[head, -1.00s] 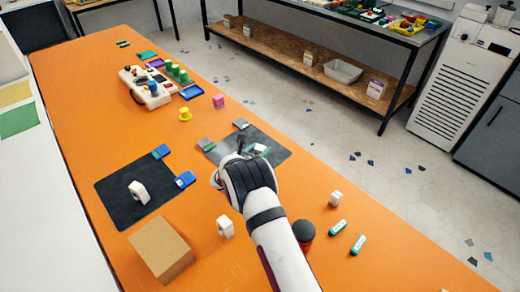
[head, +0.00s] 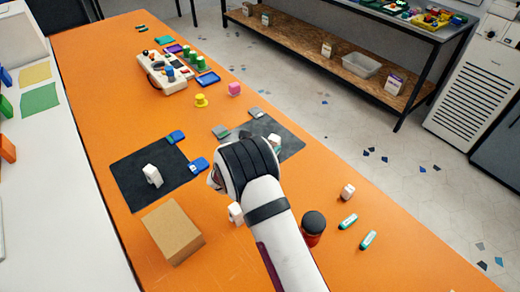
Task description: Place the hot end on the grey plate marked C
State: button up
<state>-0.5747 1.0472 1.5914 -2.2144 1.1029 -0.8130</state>
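Two small grey plates stand at the far edge of the right dark mat (head: 290,140): a left one (head: 221,131) and a right one (head: 256,112). I cannot read a letter on either. My arm's wrist reaches over the near left part of this mat. My gripper is hidden behind the wrist, so its fingers and anything in them do not show. A small whitish thing (head: 274,140) shows just right of the wrist, over the mat; I cannot tell what it is. I cannot make out the hot end for certain.
Left of my arm are another dark mat (head: 130,185) with a white part (head: 152,175), two blue plates (head: 176,136) (head: 198,165) and a cardboard box (head: 172,232). A dark-capped red jar (head: 313,225) stands close right of my arm.

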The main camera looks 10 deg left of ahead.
jog(key=v, duration=0.5)
jog(key=s+d+r+m+g+h, duration=0.25)
jog(key=s+d+r+m, duration=0.25)
jog(key=d+m, duration=0.3)
jog(key=s+d+r+m+g+h, duration=0.2)
jog(key=s+d+r+m+g, duration=0.3)
jog(key=d, duration=0.5)
jog(key=s+d+r+m+g+y, duration=0.25)
jog(key=s+d+m+g, duration=0.2)
jog(key=s+m, duration=0.6)
jog(key=s+a+m+y, duration=0.4)
jog(key=s+m, duration=0.2)
jog(key=s, duration=0.3)
jog(key=s+a+m+y, duration=0.4)
jog(key=s+m, duration=0.3)
jog(key=s, duration=0.2)
jog(key=shift+a+r+g+y, duration=0.25)
jog(key=shift+r+g+y, duration=0.1)
jog(key=shift+y, duration=0.15)
